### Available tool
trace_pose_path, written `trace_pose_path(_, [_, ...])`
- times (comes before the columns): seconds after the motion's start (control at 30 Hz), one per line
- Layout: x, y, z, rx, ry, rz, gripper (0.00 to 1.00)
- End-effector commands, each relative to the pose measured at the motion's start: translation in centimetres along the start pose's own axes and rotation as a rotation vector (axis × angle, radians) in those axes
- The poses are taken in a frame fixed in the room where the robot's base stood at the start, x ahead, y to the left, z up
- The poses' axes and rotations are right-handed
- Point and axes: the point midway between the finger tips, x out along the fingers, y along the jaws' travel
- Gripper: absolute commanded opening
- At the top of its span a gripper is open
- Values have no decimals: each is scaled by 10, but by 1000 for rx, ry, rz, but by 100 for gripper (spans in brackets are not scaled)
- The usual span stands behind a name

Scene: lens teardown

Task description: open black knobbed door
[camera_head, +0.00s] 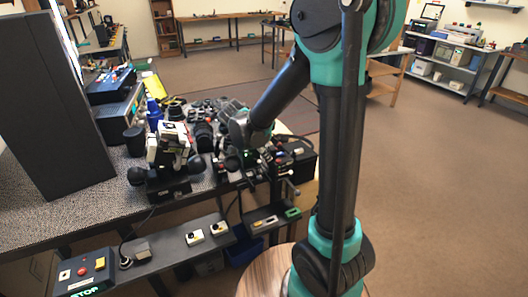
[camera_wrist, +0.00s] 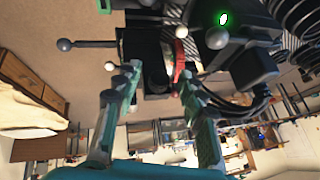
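My gripper (camera_wrist: 158,92) is open in the wrist view, its two teal-and-grey fingers spread apart with nothing held between them. Past the fingertips is a dark boxy device (camera_wrist: 152,50) with a red strip and small pale balls. A grey ball knob (camera_wrist: 65,44) on a thin rod sticks out to its left, and a dark ball (camera_wrist: 217,39) is at its right. I cannot tell which surface is the black knobbed door. In the head view my gripper (camera_head: 238,160) is among dark equipment on the bench, partly hidden by clutter; its fingers are hard to make out there.
A white-and-black device (camera_head: 168,158) with black ball knobs stands on the speckled bench (camera_head: 40,212). A tall dark panel (camera_head: 58,110) is at the left. A control box (camera_head: 84,274) and switches line the front rail. Thick black cables (camera_wrist: 290,30) hang at the wrist view's right. The floor at right is clear.

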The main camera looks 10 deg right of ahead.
Motion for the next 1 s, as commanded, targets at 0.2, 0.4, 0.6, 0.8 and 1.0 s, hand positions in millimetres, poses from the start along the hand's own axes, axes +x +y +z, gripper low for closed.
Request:
trace_pose_path(0.2, [0, 0, 0, 0, 0, 0, 42])
trace_pose_path(0.4, [-11, 0, 0, -2, -1, -1, 42])
trace_pose_path(0.6, [-45, 0, 0, -3, -1, -1, 42])
trace_pose_path(0.8, [-85, 0, 1, -3, -1, -1, 42])
trace_pose_path(1.0, [-111, 0, 0, -1, -1, 0, 42])
